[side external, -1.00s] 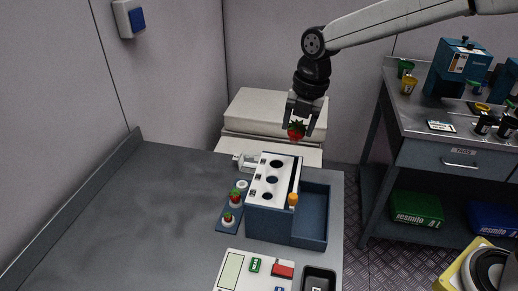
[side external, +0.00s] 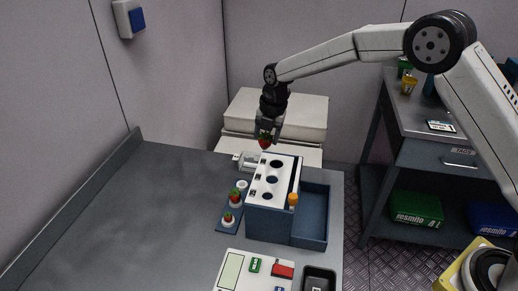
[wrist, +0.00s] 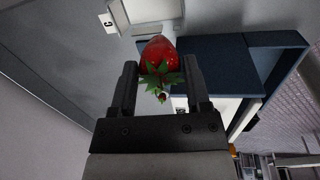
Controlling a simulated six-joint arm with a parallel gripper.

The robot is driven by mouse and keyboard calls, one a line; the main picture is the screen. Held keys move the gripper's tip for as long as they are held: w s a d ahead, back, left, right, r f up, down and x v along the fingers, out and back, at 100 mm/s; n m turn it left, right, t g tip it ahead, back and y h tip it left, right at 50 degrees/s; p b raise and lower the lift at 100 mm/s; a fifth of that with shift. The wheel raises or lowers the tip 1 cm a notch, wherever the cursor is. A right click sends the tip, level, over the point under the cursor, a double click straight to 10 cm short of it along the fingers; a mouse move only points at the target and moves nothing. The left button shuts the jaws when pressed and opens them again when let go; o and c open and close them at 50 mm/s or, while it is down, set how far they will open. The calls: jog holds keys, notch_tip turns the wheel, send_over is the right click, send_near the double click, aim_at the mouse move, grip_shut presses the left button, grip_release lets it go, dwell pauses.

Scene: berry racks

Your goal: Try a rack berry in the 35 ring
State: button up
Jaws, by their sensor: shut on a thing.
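A red strawberry (wrist: 160,58) with green leaves sits between the fingers of my gripper (wrist: 160,92) in the wrist view. In the side view my gripper (side external: 267,141) points down, shut on the strawberry (side external: 265,142), just above and behind the far end of the ring box. The ring box (side external: 270,222) is blue with a white top that has several dark round holes in a row. The number labels by the holes are too small to read. A small rack (side external: 230,220) left of the box holds two more strawberries (side external: 235,195) and has one white cup (side external: 242,185) without a berry.
An open blue bin (side external: 313,220) adjoins the box's right side, with an orange knob (side external: 293,199) beside the holes. A white panel (side external: 250,270) and a dark tray (side external: 319,279) lie in front. The table's left side is clear.

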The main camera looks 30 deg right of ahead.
jog(key=shift+w+f, duration=0.15)
jog(key=shift+f, duration=0.1)
jog(key=shift+f, duration=0.2)
jog(key=shift+f, duration=2.55)
jog(key=o, duration=0.7)
jog(key=shift+r, duration=0.1)
jog(key=shift+r, duration=2.85)
jog(key=shift+d, duration=0.1)
